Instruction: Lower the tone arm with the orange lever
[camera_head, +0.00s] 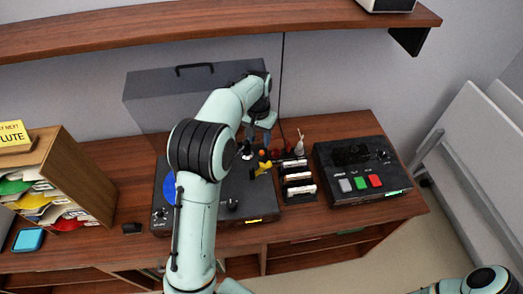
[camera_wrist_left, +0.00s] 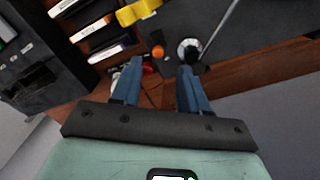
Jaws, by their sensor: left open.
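The dark turntable (camera_head: 243,210) sits on the wooden desk, its blue-labelled platter partly hidden behind my left arm. The orange lever's round knob (camera_head: 262,154) shows near the deck's back right; it also shows in the left wrist view (camera_wrist_left: 158,51). Beside it is the round pale tone arm base (camera_wrist_left: 189,49), with a thin rod, the tone arm (camera_wrist_left: 217,24), running from it. My left gripper (camera_head: 258,136) is open and empty above this corner. In the left wrist view its blue fingers (camera_wrist_left: 159,76) lie either side of the knob in the picture; contact is not visible.
A yellow piece (camera_head: 263,168) lies close to the lever. A rack of cartridges (camera_head: 299,190) and a black control box (camera_head: 362,170) with coloured buttons stand to the right. The turntable's grey lid (camera_head: 150,90) stands raised behind. A shelf (camera_head: 200,27) runs overhead.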

